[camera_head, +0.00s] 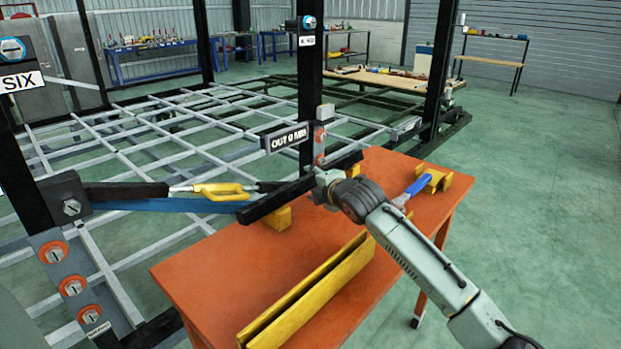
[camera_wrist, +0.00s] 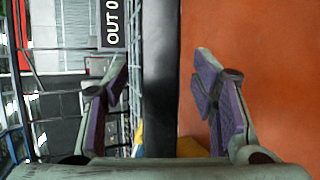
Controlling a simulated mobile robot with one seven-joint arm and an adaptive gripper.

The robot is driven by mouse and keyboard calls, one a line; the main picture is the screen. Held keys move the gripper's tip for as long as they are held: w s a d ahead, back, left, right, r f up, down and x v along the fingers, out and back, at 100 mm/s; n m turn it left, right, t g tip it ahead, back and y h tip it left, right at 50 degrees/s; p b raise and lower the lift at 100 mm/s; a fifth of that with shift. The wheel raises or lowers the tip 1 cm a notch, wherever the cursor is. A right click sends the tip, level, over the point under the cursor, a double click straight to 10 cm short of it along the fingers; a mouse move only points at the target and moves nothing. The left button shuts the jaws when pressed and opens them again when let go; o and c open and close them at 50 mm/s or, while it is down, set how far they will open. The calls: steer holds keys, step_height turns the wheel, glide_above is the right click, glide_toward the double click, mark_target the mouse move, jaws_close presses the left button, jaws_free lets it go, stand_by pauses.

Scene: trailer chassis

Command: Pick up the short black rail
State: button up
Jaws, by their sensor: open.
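The short black rail (camera_head: 268,204) lies along the far edge of the orange table, with a yellow block (camera_head: 279,219) under it. In the wrist view the rail (camera_wrist: 160,100) runs up the picture between the two fingers. My gripper (camera_head: 320,184) is at the rail's middle to right part, and the arm hides some of it. In the wrist view my gripper (camera_wrist: 160,62) is open, one finger on each side of the rail, with gaps to both.
The orange table (camera_head: 215,270) also carries a long yellow bar (camera_head: 310,292), a blue-handled tool (camera_head: 413,189) and a yellow block (camera_head: 433,179). A black post (camera_head: 311,90) with an "OUT 0 MM" sign (camera_head: 285,138) stands just behind the rail. The grey chassis frame (camera_head: 150,140) lies beyond.

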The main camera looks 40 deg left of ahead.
mark_target(313, 181)
steer(key=x, duration=0.3)
steer(key=shift+a+p, duration=0.1)
steer(key=shift+p, duration=0.2)
jaws_close()
stand_by(0.4)
stand_by(0.4)
steer(key=shift+r, duration=0.1)
